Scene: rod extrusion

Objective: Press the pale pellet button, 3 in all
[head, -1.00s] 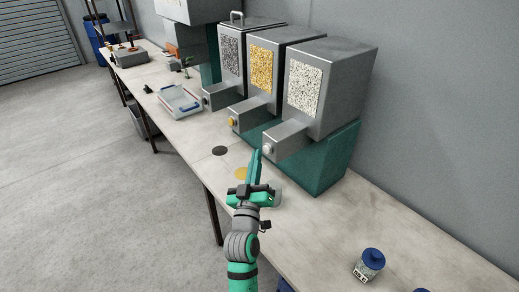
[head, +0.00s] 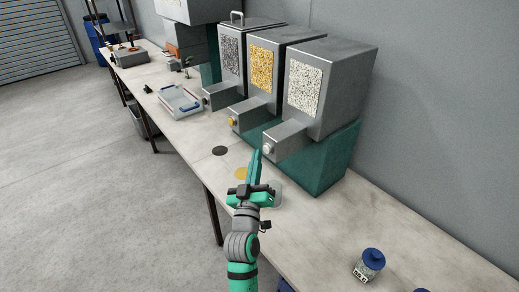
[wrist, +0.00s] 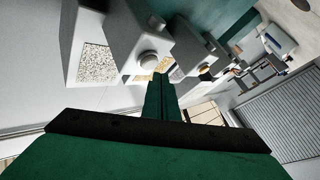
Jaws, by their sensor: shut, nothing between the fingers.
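The pale pellet button (head: 267,150) is a whitish round knob on the front of the nearest dispenser's grey spout. That dispenser (head: 335,80) has a window of pale pellets. My gripper (head: 256,154) is shut and empty, its green fingers pointing up just left of the button. In the wrist view the button (wrist: 149,60) shows just beyond and slightly left of the fingertips (wrist: 161,80). A small gap seems to lie between them, but I cannot tell for sure whether they touch.
Beside it stand a dispenser with yellow pellets (head: 275,65) and a yellow button (head: 232,121), and one with dark pellets (head: 230,55). Dark (head: 220,151) and yellow (head: 241,174) discs mark the bench. A clear tray (head: 180,101) lies farther back.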

